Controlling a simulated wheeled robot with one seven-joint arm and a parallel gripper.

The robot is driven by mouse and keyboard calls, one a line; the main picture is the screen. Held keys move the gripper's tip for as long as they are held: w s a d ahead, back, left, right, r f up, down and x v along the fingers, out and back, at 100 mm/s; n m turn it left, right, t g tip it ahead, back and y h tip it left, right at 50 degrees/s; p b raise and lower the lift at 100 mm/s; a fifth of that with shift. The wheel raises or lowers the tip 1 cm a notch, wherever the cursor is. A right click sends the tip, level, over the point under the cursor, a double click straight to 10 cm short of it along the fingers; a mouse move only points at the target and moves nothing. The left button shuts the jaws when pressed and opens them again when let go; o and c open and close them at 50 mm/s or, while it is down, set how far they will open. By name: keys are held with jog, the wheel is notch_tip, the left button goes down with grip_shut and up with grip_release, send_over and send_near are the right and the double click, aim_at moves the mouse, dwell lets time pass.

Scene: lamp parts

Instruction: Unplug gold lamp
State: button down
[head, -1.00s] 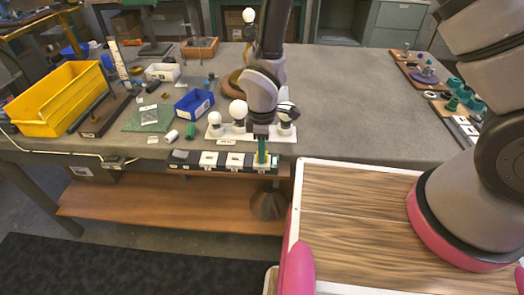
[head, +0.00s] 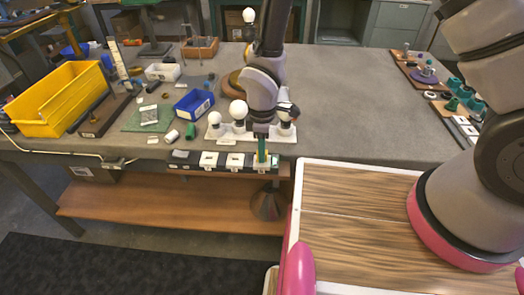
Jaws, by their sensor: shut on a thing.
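My gripper (head: 261,150) points down at the right end of a dark power strip (head: 190,168) along the table's front edge. Its narrow green-looking fingers are shut on a small pale plug (head: 262,166) at the strip. Whether the plug is still seated or slightly lifted is too small to tell. A round gold-brown base (head: 231,82) shows behind my arm, partly hidden. A white bulb (head: 249,15) stands above it at the back; my arm hides whether they join.
A white board with several white bulbs (head: 238,110) stands close behind my gripper. A blue bin (head: 194,104) and yellow bin (head: 62,98) are on the left. A cone-shaped object (head: 268,204) is below the strip. The table's middle right is clear.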

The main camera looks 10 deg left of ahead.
jog(key=shift+r, duration=0.5)
jog(key=shift+r, duration=2.4)
